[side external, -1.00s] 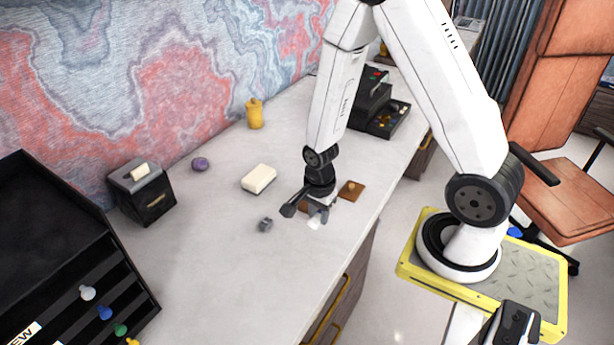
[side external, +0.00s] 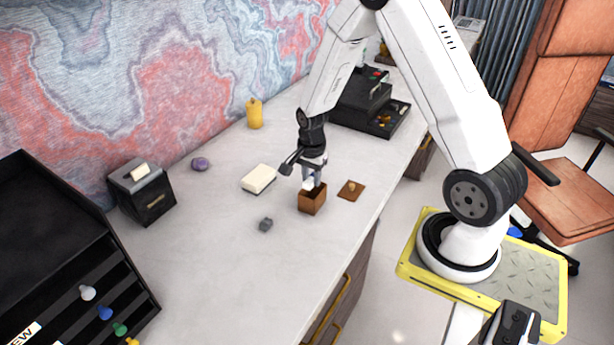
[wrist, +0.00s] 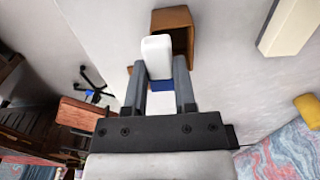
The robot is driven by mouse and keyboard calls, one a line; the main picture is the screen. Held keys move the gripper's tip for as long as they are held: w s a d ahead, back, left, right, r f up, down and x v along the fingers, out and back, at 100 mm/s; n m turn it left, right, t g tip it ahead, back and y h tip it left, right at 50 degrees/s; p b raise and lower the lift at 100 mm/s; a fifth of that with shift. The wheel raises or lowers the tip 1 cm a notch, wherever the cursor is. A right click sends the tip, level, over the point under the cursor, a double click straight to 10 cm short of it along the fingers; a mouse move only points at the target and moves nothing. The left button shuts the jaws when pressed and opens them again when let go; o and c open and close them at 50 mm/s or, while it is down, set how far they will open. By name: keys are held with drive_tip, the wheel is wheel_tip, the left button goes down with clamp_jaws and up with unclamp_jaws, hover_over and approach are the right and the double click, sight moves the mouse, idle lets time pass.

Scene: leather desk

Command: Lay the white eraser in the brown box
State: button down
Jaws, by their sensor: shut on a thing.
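My gripper (side external: 313,177) is shut on the white eraser (wrist: 157,56), which has a blue part between the fingers in the wrist view. The eraser shows as a small white patch (side external: 308,184) in the side view, just above the brown box (side external: 312,202). The box stands open on the desk, and it also shows in the wrist view (wrist: 172,19) beyond the eraser's tip. The eraser's far end overlaps the box opening in the wrist view. I cannot tell whether it is inside the rim. The brown lid with a knob (side external: 351,189) lies on the desk to the right.
A cream block (side external: 258,179) lies left of the gripper, and a small grey block (side external: 266,225) lies in front of it. A purple ball (side external: 200,164), yellow bottle (side external: 254,114) and black dispenser (side external: 142,191) stand farther off. The front of the desk (side external: 235,285) is clear.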

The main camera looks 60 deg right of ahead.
drive_tip(key=d, duration=0.1)
drive_tip(key=w+d, duration=0.1)
drive_tip(key=d, duration=0.1)
drive_tip(key=shift+w+d+r, duration=0.3)
drive_tip(key=shift+r, duration=0.1)
drive_tip(key=shift+f, duration=0.15)
drive_tip(key=shift+f, duration=2.65)
drive_tip(key=shift+c, duration=1.7)
unclamp_jaws()
drive_tip(key=shift+r, duration=0.1)
